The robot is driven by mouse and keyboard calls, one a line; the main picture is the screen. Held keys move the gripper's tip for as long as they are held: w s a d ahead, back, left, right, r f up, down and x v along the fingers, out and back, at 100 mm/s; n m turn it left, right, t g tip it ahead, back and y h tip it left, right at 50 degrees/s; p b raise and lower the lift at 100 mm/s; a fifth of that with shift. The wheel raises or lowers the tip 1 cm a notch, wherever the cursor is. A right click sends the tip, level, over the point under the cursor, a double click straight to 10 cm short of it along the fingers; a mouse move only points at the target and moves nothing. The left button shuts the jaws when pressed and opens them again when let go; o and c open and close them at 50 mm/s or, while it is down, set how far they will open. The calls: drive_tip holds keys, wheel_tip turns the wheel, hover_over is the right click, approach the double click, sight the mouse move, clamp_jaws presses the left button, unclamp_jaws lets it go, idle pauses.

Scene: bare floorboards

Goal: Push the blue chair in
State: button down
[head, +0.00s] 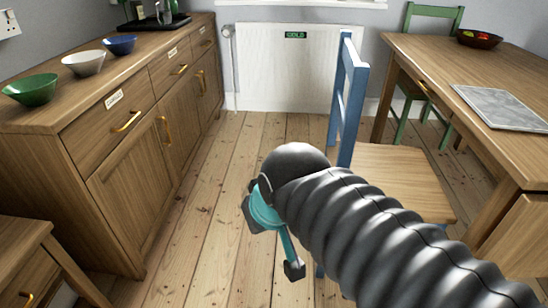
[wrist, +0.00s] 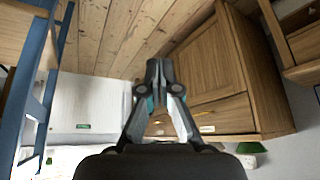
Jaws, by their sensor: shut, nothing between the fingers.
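The blue chair (head: 347,105) stands upright left of the wooden table (head: 440,60), its blue back toward the cabinets and its wooden seat (head: 395,175) toward the table. My dark ribbed arm covers the seat's near part and most of the chair's legs. My gripper (head: 268,225), with teal parts, is left of the chair back, over the floor. In the wrist view my gripper (wrist: 155,72) has its fingers together with nothing between them. The blue chair frame (wrist: 36,95) is at that view's left, apart from the fingers.
A wooden cabinet (head: 125,150) with bowls on top lines the left. A white radiator (head: 282,70) is on the far wall. A green chair (head: 432,22) stands behind the table. Bare floorboards (head: 215,170) lie between the cabinet and the blue chair.

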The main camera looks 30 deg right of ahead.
drive_tip(key=w+d+m+t+h+b, duration=0.1)
drive_tip(key=w+d+m+t, duration=0.2)
drive_tip(key=w, duration=1.4)
drive_tip(key=w+d+m+t+h, duration=0.1)
drive_tip(key=w+d+m+t, duration=0.25)
drive_tip(key=w, duration=1.45)
drive_tip(key=w+d+f+m+h, duration=0.4)
drive_tip(key=w+d+f+h, duration=0.15)
drive_tip(key=d, duration=0.25)
drive_tip(key=d+f+m+g+h, duration=0.4)
drive_tip(key=d+f+g+h, duration=0.2)
drive_tip(key=d+f, duration=0.5)
drive_tip(key=s+d+f+m+g+h+b, duration=0.2)
drive_tip(key=s+d+f+g+b, duration=0.3)
drive_tip(key=s+d+f, duration=0.6)
drive_tip(key=shift+d+f+m+g+b, duration=0.2)
drive_tip(key=shift+f+m+g+b, duration=0.15)
drive_tip(key=shift+f, duration=0.55)
